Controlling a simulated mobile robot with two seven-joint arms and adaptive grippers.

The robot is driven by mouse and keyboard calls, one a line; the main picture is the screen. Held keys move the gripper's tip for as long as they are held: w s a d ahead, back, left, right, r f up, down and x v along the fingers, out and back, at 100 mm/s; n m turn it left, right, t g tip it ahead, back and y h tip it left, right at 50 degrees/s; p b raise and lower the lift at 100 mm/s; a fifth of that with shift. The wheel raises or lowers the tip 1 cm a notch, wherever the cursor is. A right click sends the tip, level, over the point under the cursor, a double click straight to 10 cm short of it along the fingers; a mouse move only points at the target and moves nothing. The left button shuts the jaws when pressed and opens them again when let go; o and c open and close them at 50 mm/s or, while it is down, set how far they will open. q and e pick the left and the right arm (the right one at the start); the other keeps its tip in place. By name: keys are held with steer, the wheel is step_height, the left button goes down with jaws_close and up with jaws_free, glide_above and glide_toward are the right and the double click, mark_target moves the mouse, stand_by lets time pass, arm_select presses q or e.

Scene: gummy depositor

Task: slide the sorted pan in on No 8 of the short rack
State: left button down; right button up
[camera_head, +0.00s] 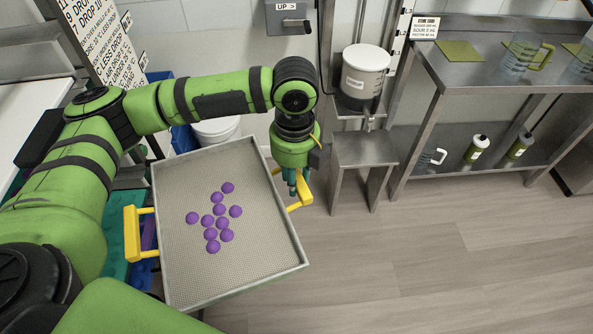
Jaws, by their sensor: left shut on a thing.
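The sorted pan (172,190) is a grey, shallow, perforated tray with several purple round gummies (220,209) grouped around its middle. It has a yellow handle on its left side (131,233) and another on its right side (300,196). My left gripper (297,186) reaches over the pan's far side and is shut on the right handle. The fingertips are partly hidden by the gripper's own body. The left handle shows no gripper on it. What is under the pan is mostly hidden. My right gripper is out of view. I cannot make out the short rack or No 8.
A steel stand holds a white pot (364,71) behind my gripper. A steel table (470,66) with jugs and bottles on its lower shelf is at right. A white bucket (216,130) is behind the pan. The wooden floor (400,270) at lower right is clear.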

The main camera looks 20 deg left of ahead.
mark_target(268, 189)
arm_select(q)
steer(key=m, duration=0.3)
steer(key=shift+w+d, duration=0.15)
steer(key=shift+w, duration=0.05)
steer(key=shift+r+p, duration=0.2)
steer(key=shift+p, duration=0.6)
steer(key=shift+s+a+f, duration=0.1)
steer(key=shift+a, duration=0.3)
steer(key=shift+s+a+f+p, duration=0.1)
steer(key=shift+s+a+p, duration=0.3)
steer(key=shift+a, duration=0.35)
steer(key=shift+s+a+r+p, duration=0.1)
steer(key=shift+s+a+p, duration=0.25)
steer(key=shift+a, duration=0.4)
steer(key=shift+s+a+f+p, duration=0.1)
steer(key=shift+s+a+p, duration=0.25)
steer(key=shift+a, duration=0.4)
